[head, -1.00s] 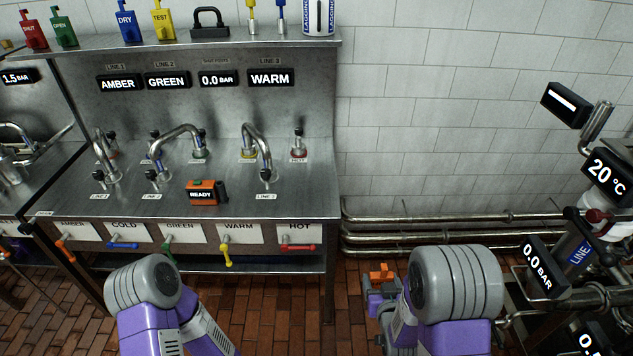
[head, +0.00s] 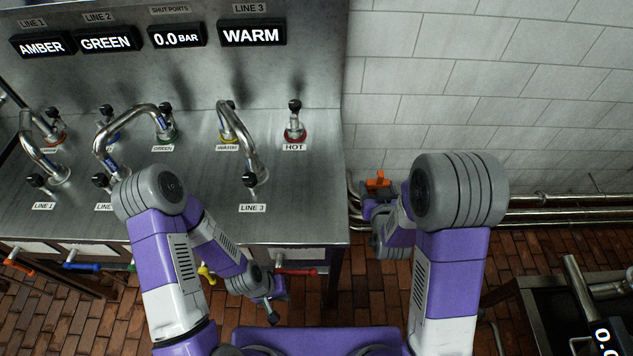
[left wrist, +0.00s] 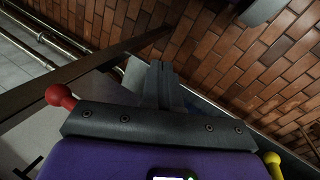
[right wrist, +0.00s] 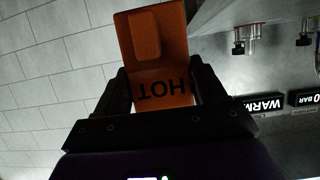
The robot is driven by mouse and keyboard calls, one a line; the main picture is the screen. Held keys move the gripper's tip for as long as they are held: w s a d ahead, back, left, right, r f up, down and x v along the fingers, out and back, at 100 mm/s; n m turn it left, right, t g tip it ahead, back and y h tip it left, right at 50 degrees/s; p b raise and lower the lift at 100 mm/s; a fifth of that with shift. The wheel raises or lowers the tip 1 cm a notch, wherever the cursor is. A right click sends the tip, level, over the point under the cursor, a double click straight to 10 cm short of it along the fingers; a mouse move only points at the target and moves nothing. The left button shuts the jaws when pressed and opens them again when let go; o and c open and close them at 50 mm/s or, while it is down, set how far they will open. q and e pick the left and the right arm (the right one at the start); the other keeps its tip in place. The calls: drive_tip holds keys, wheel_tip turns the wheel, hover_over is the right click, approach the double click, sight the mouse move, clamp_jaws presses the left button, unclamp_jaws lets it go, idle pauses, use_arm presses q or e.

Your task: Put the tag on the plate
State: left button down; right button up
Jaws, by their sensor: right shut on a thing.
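An orange tag marked HOT (right wrist: 160,78) is held between the fingers of my right gripper (right wrist: 163,88), with its lettering upside down in the right wrist view. In the head view the orange tag (head: 377,181) shows at the end of my right arm, right of the bench's right edge. A pale plate (head: 300,254) sits on the bench front above a red handle (head: 298,270), seen at a steep angle with its lettering unreadable. My left gripper (head: 271,312) is low in front of the bench, empty; in the left wrist view its fingers (left wrist: 160,75) are together.
The steel bench (head: 305,205) carries several bent taps and valves, with the red HOT valve (head: 294,125) at its right. Colored handles stick out along its front, including a blue one (head: 82,266). Pipes (head: 560,205) run along the tiled wall at right.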

drive_tip(key=s+a+r+b, duration=0.1)
drive_tip(key=a+r, duration=0.4)
drive_tip(key=a, duration=0.3)
drive_tip(key=s+a+r, duration=0.1)
drive_tip(key=a+r, duration=0.5)
drive_tip(key=a, duration=0.2)
drive_tip(key=f+b, duration=0.1)
drive_tip(key=f, duration=0.2)
drive_tip(key=f+b, duration=0.2)
drive_tip(key=f, duration=0.1)
drive_tip(key=f+b, duration=0.1)
drive_tip(key=f, duration=0.3)
drive_tip(key=shift+w+a+b, duration=0.1)
drive_tip(key=shift+w+b, duration=0.2)
drive_tip(key=shift+b, duration=0.1)
drive_tip(key=shift+f, duration=0.15)
drive_tip(key=o, duration=1)
